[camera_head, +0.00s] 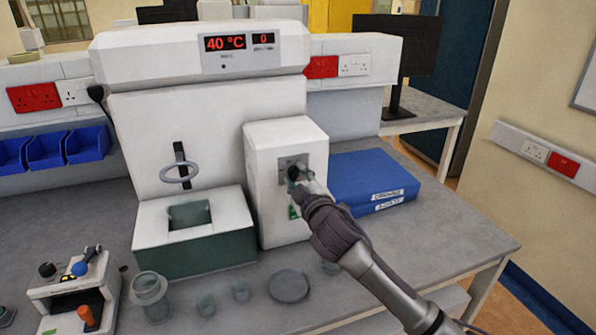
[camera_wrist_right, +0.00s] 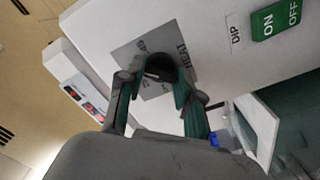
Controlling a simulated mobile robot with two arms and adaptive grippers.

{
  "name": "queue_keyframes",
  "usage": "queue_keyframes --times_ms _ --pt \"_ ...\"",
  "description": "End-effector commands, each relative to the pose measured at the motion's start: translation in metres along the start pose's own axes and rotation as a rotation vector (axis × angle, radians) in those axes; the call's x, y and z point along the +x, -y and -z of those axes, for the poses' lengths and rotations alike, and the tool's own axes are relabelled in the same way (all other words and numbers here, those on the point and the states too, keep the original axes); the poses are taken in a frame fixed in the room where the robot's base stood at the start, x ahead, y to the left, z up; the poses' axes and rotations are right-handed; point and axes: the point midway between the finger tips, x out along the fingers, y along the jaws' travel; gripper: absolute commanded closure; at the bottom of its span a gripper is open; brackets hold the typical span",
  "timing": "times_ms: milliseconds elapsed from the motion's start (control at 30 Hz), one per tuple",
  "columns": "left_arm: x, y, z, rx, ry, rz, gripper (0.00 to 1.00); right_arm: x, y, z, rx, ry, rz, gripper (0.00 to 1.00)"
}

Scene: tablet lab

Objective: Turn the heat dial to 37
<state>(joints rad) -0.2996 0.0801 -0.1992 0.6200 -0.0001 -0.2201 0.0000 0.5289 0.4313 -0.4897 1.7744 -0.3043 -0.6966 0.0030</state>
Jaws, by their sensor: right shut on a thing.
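The white machine (camera_head: 145,130) stands on the bench, and its display (camera_head: 225,43) reads 40 °C, with a smaller red 0 beside it. The heat dial (camera_head: 293,172) is a black knob on a grey plate on the machine's right-hand box. In the right wrist view the dial (camera_wrist_right: 160,66) sits between my right gripper's (camera_wrist_right: 158,92) two fingertips, beside the word HEAT. My right gripper (camera_head: 298,180) is shut on the dial. The fingers hide part of the dial and its scale. My left gripper is not in view.
A green DIP ON/OFF switch (camera_wrist_right: 275,20) is close to the dial. A blue binder (camera_head: 370,178) lies right of the box. Glass vessels (camera_head: 150,292) and a dish (camera_head: 289,286) stand in front of the machine. A small rig (camera_head: 75,290) stands front left.

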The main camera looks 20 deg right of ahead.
Motion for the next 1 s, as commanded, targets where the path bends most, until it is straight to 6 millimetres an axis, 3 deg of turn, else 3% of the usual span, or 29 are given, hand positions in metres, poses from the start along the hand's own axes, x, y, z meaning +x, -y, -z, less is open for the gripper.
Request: queue_keyframes --times_ms 433,1000 --pt "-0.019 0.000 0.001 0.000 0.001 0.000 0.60 0.000 0.000 0.001 -0.255 -0.002 -0.001 1.00" --pt "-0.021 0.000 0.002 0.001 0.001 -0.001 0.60 0.000 0.001 0.001 -0.300 -0.002 -0.001 1.00"
